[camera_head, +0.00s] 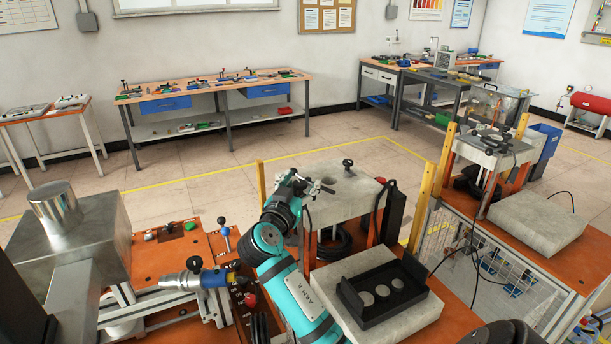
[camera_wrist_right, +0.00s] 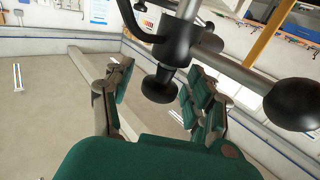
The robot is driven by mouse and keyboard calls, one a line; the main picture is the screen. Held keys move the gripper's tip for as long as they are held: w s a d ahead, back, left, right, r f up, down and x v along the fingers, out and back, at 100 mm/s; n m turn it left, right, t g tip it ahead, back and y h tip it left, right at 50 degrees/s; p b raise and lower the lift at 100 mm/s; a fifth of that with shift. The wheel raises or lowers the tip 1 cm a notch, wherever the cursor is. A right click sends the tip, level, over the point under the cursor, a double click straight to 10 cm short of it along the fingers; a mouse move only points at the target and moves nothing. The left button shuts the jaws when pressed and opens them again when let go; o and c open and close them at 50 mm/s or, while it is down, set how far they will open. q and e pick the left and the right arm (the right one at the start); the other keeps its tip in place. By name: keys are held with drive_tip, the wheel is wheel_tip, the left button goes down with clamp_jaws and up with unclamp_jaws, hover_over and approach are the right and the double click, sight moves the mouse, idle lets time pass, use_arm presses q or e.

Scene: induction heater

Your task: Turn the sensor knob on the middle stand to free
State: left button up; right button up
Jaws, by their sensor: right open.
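The middle stand (camera_head: 352,198) has a pale stone-like top on orange legs. A black knob (camera_head: 347,163) on a short post stands on its top. My right gripper (camera_head: 318,187), on the teal arm, is at the near left edge of this top. In the right wrist view its two fingers (camera_wrist_right: 160,98) are wide apart. A small black knob (camera_wrist_right: 160,86) on a metal rod shows between them, with no visible grip on it. A larger black ball knob (camera_wrist_right: 292,104) is to the right, outside the fingers. My left gripper is not in view.
A black tray (camera_head: 352,308) with round grey discs sits on a block in front of the stand. Another stand (camera_head: 490,150) is at the right. Floor behind the stand is clear.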

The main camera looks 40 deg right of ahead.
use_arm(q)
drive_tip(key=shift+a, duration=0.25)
use_arm(e)
drive_tip(key=shift+a+r, duration=0.1)
drive_tip(key=shift+a, duration=0.1)
clamp_jaws()
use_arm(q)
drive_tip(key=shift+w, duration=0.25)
use_arm(e)
drive_tip(key=shift+d, duration=0.1)
